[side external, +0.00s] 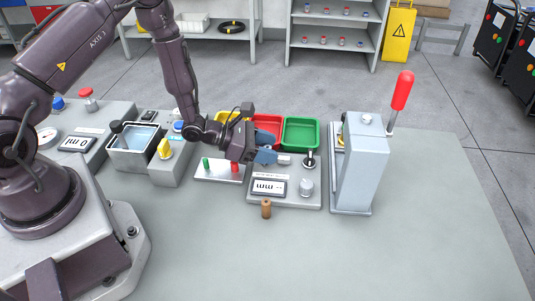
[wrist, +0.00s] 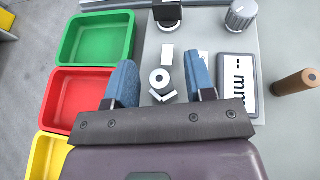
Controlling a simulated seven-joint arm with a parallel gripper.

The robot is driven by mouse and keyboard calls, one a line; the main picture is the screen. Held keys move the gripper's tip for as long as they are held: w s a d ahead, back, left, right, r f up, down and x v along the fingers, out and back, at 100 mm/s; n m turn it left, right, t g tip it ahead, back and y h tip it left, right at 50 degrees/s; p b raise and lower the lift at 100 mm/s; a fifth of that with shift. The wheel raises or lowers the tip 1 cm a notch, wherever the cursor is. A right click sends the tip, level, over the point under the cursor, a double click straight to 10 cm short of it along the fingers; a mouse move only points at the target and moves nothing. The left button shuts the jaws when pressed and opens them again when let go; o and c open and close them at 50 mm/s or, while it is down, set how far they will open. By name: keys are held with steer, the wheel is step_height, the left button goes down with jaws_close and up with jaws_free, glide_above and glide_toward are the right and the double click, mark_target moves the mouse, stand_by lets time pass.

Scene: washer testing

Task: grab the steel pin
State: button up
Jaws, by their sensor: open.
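My gripper (side external: 266,155) reaches over the back left part of the grey gauge station. In the wrist view its two blue fingers (wrist: 162,76) are apart, with a small pale round piece with a dark centre (wrist: 158,77) between them in the picture. I cannot tell whether they touch it. A short light-metal cylinder (side external: 284,160) lies just right of the fingertips in the side view. I cannot tell for certain which of these is the steel pin, as both are small. The station's display (side external: 269,187) faces front, beside a ribbed metal knob (side external: 306,187).
A brown peg (side external: 266,209) stands in front of the station. Red (side external: 267,126) and green (side external: 301,133) bins are behind, with a yellow bin (wrist: 47,157) alongside. A tall grey press (side external: 360,165) with a red-handled lever is at right. The front table is clear.

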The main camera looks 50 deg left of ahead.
steer(key=shift+c, duration=0.5)
jaws_close()
